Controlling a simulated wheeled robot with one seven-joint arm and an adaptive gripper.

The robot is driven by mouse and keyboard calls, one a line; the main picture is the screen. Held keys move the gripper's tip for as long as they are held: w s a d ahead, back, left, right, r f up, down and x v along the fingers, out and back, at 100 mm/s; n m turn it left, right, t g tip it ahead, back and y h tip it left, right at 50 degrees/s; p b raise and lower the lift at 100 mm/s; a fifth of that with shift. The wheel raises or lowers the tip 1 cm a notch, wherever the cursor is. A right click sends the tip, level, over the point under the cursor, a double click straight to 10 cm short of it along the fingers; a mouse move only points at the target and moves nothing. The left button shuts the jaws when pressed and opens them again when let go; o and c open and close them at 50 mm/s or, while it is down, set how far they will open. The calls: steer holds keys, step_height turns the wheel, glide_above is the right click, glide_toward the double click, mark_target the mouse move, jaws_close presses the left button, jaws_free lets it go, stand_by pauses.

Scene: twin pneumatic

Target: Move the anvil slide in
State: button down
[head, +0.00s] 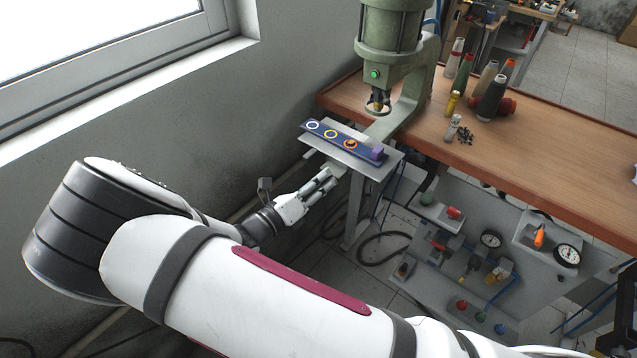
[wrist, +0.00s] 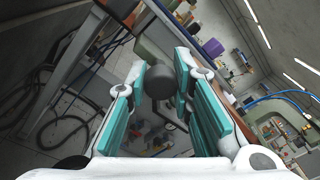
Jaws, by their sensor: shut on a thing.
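The anvil slide (head: 340,138) is a dark blue bar with white, yellow and orange rings and a purple block (head: 377,153) at its right end. It lies on a grey plate (head: 345,157) that sticks out from the bench, in front of the green press (head: 392,45). My gripper (head: 332,170) is at the plate's near left edge. In the wrist view, its teal fingers (wrist: 160,82) are shut on a dark round knob (wrist: 158,84). The knob is hidden in the head view, and how it joins the slide cannot be seen. The purple block also shows in the wrist view (wrist: 213,47).
The press head hangs over the bench behind the slide. Thread cones (head: 492,98) and small loose parts stand on the wooden bench top (head: 560,150). A grey panel with gauges (head: 568,255) is below the bench. The wall is close on the left.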

steer(key=x, duration=0.4)
steer(key=b+x, duration=0.1)
steer(key=x, duration=0.3)
steer(key=b+x, duration=0.1)
steer(key=x, duration=0.3)
steer(key=shift+w+a, duration=0.35)
steer(key=shift+w, duration=0.05)
steer(key=shift+w+d+r, duration=0.1)
steer(key=shift+w+d, duration=0.05)
steer(key=c, duration=1.4)
jaws_free()
steer(key=shift+d, duration=0.1)
steer(key=shift+o, duration=0.2)
steer(key=v, duration=1.2)
